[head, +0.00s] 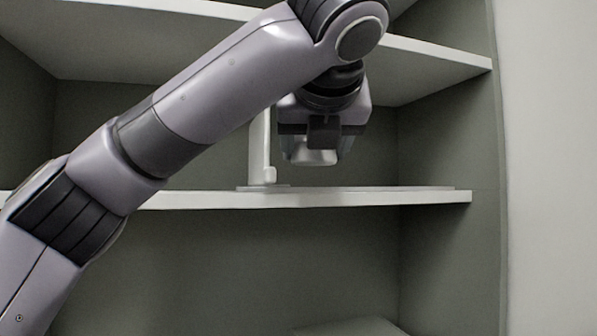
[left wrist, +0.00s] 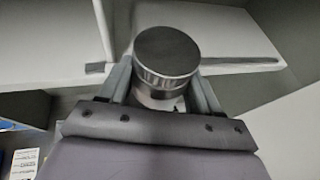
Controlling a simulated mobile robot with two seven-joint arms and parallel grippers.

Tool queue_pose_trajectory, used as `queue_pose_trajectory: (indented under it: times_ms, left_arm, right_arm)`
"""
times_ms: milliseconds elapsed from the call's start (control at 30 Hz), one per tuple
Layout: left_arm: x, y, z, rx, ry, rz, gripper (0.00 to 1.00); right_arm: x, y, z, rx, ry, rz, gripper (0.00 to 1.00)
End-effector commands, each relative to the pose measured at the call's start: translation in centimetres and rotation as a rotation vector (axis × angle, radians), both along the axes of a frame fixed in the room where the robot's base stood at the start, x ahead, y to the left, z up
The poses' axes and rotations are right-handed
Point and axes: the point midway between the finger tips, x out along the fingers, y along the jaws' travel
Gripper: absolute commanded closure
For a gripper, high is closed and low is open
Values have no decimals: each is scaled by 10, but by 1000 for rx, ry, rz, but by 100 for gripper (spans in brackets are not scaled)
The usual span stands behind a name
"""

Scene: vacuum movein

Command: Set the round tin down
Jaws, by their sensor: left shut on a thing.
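The round tin (left wrist: 167,56) has a dark flat top and a shiny silver side. In the left wrist view it sits between the two fingers of my left gripper (left wrist: 163,88), which is shut on it. In the head view my left gripper (head: 318,145) reaches in over the middle shelf board (head: 420,197). The tin's pale lower part (head: 313,157) shows below the gripper, seemingly a little above the board, with a gap under it. The gripper and arm hide most of the tin in the head view. My right gripper is not in view.
A white upright post (head: 261,150) stands on the board just left of the gripper. A thin flat plate (head: 400,188) lies on the board. An upper shelf (head: 430,60) runs close above, and the cabinet's side wall (head: 447,150) stands right. The board's right end looks clear.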

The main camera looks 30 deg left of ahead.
Motion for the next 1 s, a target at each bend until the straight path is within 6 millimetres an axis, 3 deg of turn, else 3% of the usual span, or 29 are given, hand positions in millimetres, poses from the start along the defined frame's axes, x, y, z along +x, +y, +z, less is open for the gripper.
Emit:
queue_pose_trajectory:
  times_ms: [367, 667, 800, 1000]
  left_arm:
    - [49, 32, 2, -3, 4, 0, 68]
    - [70, 45, 2, -3, 5, -1, 68]
    - [94, 63, 3, -1, 5, 4, 68]
    - [112, 74, 0, 0, 0, 1, 68]
  right_arm:
    - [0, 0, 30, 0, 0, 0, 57]
    - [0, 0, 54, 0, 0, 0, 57]
    - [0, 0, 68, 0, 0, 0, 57]
    - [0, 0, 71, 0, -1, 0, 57]
